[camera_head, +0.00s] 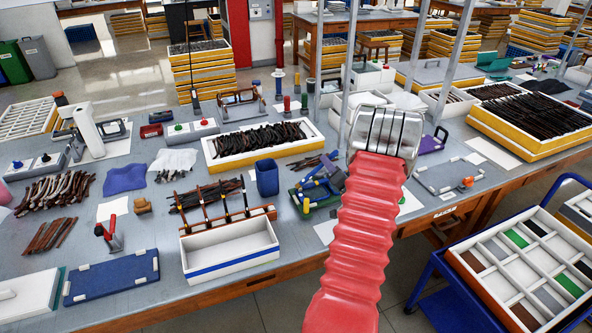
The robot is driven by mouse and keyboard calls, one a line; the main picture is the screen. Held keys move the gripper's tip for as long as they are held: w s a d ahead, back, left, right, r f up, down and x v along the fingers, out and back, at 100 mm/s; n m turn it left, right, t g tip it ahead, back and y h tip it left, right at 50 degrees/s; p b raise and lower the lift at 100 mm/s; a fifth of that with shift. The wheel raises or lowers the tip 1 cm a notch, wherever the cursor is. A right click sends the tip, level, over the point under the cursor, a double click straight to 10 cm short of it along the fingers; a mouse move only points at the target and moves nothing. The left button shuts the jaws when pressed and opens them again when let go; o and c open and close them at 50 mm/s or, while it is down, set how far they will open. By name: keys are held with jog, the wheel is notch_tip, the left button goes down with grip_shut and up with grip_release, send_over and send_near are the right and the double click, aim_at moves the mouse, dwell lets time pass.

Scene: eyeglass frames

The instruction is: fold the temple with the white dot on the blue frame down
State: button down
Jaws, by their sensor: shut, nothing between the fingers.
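My gripper (388,128) is a silver ribbed metal head at the end of my red bellows-covered arm. It is over the right half of the workbench, shut and empty. A small cluster of blue parts (317,184) on a green base lies on the bench to the left of my arm, below and left of the gripper. I cannot tell whether these parts are the blue frame. The temple and its white dot are too small to make out or hidden. My arm covers part of the bench to the right of the cluster.
Left of the cluster stand a dark blue cup (267,178), a rack of upright temples (228,215) and an open white box (230,252). Behind lies a white tray (262,155) of dark temples. Metal posts (349,70) rise behind the gripper. A blue cart (432,296) stands right.

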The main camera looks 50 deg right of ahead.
jog(key=shift+f, duration=0.1)
dwell(0.3)
jog(key=shift+s+d+f+m, duration=0.4)
jog(key=shift+d+f+m, duration=0.3)
jog(key=shift+m, duration=0.2)
jog(key=shift+s+d+f+m, duration=0.15)
jog(key=shift+d+f+m, duration=0.1)
jog(key=shift+f+m, duration=0.25)
jog(key=shift+s+d+f+m, duration=0.15)
jog(key=shift+d+f+m, duration=0.05)
jog(key=shift+f+m, duration=0.3)
jog(key=shift+s+d+f+m, duration=0.15)
jog(key=shift+d+f+m, duration=0.05)
jog(key=shift+f+m, duration=0.3)
jog(key=shift+s+d+f+m, duration=0.1)
jog(key=shift+d+f+m, duration=0.1)
jog(key=shift+f+m, duration=0.25)
jog(key=shift+f, duration=0.1)
